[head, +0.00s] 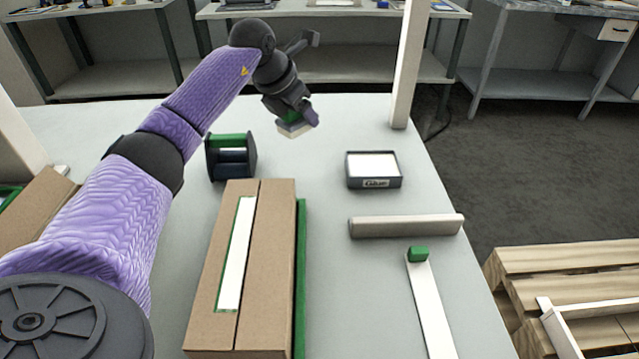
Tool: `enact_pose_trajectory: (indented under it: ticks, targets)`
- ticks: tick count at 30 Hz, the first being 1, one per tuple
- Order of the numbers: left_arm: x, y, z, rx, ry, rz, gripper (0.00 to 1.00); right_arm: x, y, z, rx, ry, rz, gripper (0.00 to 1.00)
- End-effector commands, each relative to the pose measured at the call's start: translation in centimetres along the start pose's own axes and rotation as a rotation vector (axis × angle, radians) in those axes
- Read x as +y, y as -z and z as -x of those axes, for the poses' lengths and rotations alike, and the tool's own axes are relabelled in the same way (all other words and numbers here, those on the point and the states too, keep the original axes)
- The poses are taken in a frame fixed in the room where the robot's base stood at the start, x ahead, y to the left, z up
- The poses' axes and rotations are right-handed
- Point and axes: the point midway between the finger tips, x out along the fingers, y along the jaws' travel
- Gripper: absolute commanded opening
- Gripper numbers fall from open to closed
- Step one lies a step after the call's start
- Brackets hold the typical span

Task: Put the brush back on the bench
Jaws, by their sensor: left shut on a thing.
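The brush (294,130), with a green upper part and a pale lower part, is in the jaws of my left gripper (298,115). The gripper is shut on it and covers much of its top. The brush is over the far middle part of the pale bench (330,120). I cannot tell whether its underside touches the bench top. My right gripper is not in view.
A cardboard box (268,270) lies in front, with a dark green-topped holder (231,157) behind it. A glue tray (374,182), a pale bar (406,226) and a green-ended white strip (432,310) lie right. A white post (407,65) stands at the back.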

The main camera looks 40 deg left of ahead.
Motion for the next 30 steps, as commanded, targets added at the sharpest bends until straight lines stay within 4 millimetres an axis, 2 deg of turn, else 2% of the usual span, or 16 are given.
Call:
enact_pose_trajectory:
  ticks: [4, 15, 25, 26, 30]
  targets:
    - [0.1, 2.1, -3.4, 0.007, -0.004, 0.009, 0.17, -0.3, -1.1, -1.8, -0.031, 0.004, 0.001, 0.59]
    - [0.1, 5.1, -8.6, 0.003, -0.003, 0.007, 0.17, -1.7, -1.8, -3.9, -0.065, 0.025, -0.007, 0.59]
    - [0.1, 5.1, -8.7, 0.001, -0.004, 0.006, 0.17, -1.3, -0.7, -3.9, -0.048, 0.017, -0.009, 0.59]
    - [0.1, 5.1, -8.7, 0.0, -0.004, 0.006, 0.7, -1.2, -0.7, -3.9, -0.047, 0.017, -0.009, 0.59]
    - [0.1, 5.1, -8.6, 0.0, -0.004, 0.005, 0.99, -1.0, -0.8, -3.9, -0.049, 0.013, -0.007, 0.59]
